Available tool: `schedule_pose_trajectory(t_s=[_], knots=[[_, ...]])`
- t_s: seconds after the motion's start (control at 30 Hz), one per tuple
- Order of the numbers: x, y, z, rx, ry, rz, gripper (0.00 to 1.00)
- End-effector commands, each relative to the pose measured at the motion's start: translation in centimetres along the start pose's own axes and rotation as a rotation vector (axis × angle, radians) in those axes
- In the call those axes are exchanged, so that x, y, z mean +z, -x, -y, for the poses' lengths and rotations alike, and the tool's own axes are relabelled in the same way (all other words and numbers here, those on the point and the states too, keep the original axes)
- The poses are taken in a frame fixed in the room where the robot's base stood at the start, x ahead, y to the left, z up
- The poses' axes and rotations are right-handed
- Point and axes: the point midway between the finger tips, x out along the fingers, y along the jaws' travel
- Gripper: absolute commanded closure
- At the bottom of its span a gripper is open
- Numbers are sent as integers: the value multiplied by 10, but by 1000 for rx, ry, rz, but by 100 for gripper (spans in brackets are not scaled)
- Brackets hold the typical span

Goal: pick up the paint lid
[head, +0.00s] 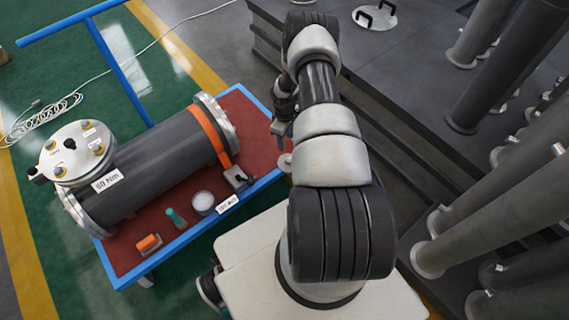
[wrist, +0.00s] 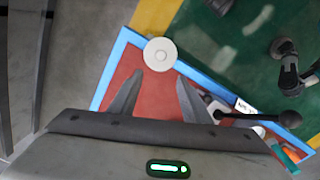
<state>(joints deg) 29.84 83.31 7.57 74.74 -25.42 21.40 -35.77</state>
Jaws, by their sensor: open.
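The paint lid appears to be the pale round disc with a small centre mark (wrist: 160,54) in the wrist view. It lies at the corner of the red-topped table, overlapping the blue edge. In the head view a pale disc (head: 285,162) shows at the table's right edge, partly hidden by my arm. My gripper (wrist: 158,75) is open, its two fingers spread over the red top, with the lid just beyond the fingertips and nothing between them. I cannot tell the height gap. In the head view my gripper (head: 281,135) is small and partly hidden.
The table (head: 262,100) bears a large grey flanged shell (head: 165,150) with an orange band. A paint can (head: 203,201), a teal bottle (head: 175,218) and an orange block (head: 149,243) stand along its front. Grey pipes (head: 500,90) rise at the right.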

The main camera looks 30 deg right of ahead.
Motion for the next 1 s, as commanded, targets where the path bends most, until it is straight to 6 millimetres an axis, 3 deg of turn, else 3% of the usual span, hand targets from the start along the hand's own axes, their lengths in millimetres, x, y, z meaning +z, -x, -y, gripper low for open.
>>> schedule_pose_trajectory(t_s=[0.03,0.3,0.6,0.83,1.0], knots=[[1,-18,1,-2,-1,1,56],[1,-72,1,-1,-2,0,56],[3,-95,0,-1,-2,0,56],[14,-130,1,-2,-4,0,56],[13,-142,0,0,-2,0,56]])
